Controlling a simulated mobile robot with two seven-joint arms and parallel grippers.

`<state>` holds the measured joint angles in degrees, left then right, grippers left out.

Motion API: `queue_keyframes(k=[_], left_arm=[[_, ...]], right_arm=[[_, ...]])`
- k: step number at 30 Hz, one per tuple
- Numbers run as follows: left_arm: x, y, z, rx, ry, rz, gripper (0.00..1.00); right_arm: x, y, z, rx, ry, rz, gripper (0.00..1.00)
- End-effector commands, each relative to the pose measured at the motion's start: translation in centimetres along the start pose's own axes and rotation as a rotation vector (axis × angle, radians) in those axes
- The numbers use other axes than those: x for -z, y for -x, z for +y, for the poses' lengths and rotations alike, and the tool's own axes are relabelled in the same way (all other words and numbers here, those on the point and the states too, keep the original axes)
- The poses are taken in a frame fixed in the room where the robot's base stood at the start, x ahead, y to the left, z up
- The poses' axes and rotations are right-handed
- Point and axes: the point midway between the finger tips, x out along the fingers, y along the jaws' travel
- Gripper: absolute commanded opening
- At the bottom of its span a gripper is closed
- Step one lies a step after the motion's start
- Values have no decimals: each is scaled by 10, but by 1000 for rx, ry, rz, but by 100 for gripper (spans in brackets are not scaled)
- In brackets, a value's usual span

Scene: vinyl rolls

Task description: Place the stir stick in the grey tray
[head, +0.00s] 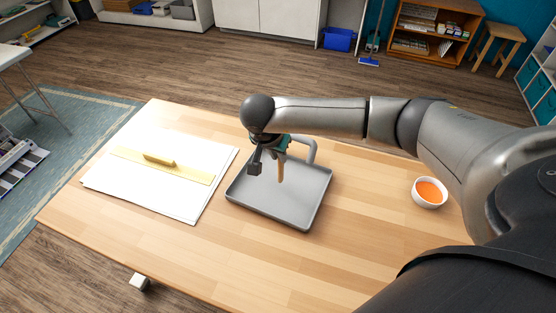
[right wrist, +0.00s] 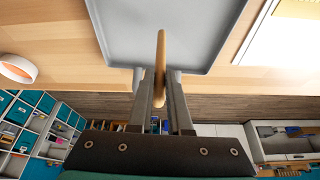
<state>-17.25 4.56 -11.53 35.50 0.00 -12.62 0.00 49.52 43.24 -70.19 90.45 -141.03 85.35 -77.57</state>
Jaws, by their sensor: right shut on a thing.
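The stir stick (head: 281,173) is a thin light-brown wooden stick. It hangs roughly upright over the grey tray (head: 300,212), and whether its lower end touches the tray floor I cannot tell. My right gripper (head: 280,158) is shut on the stick over the back part of the tray. In the right wrist view, the stick (right wrist: 161,45) is between the two fingers of my right gripper (right wrist: 156,76), with the grey tray (right wrist: 205,25) beyond it. My left gripper is not in view.
Left of the tray lies a white sheet stack (head: 120,188) with a yellow strip and handled tool (head: 160,159) on it. A white bowl of orange liquid (head: 429,192) stands to the right. The front of the wooden table (head: 330,270) is clear.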

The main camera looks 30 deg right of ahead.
Motion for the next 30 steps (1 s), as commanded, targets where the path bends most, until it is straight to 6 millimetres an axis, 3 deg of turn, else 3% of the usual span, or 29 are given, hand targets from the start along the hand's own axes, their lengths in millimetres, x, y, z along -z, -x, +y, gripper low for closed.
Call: queue_keyframes(k=[4, 15, 16, 23, 30], left_arm=[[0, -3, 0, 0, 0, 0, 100], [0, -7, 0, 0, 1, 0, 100], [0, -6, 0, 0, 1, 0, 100], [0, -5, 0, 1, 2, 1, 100], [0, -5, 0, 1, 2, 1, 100]], right_arm=[[-9, -20, 0, -2, 1, -1, 0], [-10, -24, 0, 0, 1, 0, 0], [-10, -23, 0, 0, 1, 0, 19], [-9, -22, 0, 0, 0, 0, 45], [-9, -22, 0, -1, 0, 0, 47]])
